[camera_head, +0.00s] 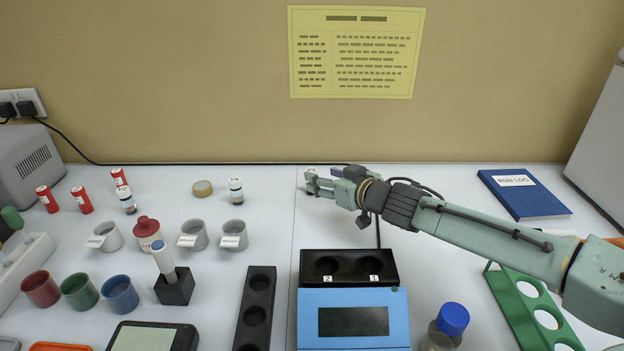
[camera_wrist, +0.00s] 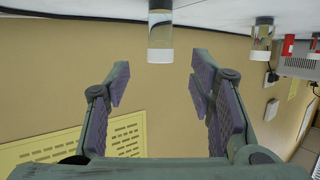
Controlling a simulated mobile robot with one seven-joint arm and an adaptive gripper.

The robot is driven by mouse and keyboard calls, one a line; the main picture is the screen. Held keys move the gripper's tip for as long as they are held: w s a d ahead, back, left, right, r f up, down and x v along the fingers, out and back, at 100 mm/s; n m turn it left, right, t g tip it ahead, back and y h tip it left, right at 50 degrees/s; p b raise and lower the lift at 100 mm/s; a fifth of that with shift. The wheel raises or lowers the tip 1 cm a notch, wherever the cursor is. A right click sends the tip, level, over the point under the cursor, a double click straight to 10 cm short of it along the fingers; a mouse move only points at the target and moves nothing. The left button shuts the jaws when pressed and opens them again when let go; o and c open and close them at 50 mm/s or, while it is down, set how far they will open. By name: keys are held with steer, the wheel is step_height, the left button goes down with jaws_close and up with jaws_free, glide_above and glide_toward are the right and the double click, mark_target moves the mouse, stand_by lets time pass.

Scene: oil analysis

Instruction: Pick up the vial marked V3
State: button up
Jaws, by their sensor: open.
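My gripper (camera_head: 322,185) is at the back of the bench, pointing left, with its jaws open and nothing held. In the wrist view, which is upside down, a clear vial with pale yellow liquid (camera_wrist: 160,32) stands ahead of the gap between the open fingers (camera_wrist: 157,85). In the head view a small pale cap (camera_head: 310,171) shows at the fingertips; my gripper hides the rest. Another vial (camera_head: 236,191) stands further left, and one more (camera_head: 128,204) by the red containers. A second vial (camera_wrist: 262,40) shows in the wrist view. I cannot read which is V3.
A tan ring (camera_head: 202,188) lies left of the middle vial. Several red containers (camera_head: 82,200) and cups (camera_head: 193,235) stand at left. A blue device (camera_head: 353,318) is in front, a green rack (camera_head: 528,307) and blue book (camera_head: 524,194) at right.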

mark_target(311, 170)
steer(key=p+x, duration=0.1)
steer(key=x, duration=0.5)
steer(key=shift+w+a+f+p, duration=0.1)
steer(key=shift+w+f+p, duration=0.1)
steer(key=shift+p, duration=0.1)
steer(key=shift+c, duration=0.3)
steer(key=shift+r, duration=0.1)
jaws_close()
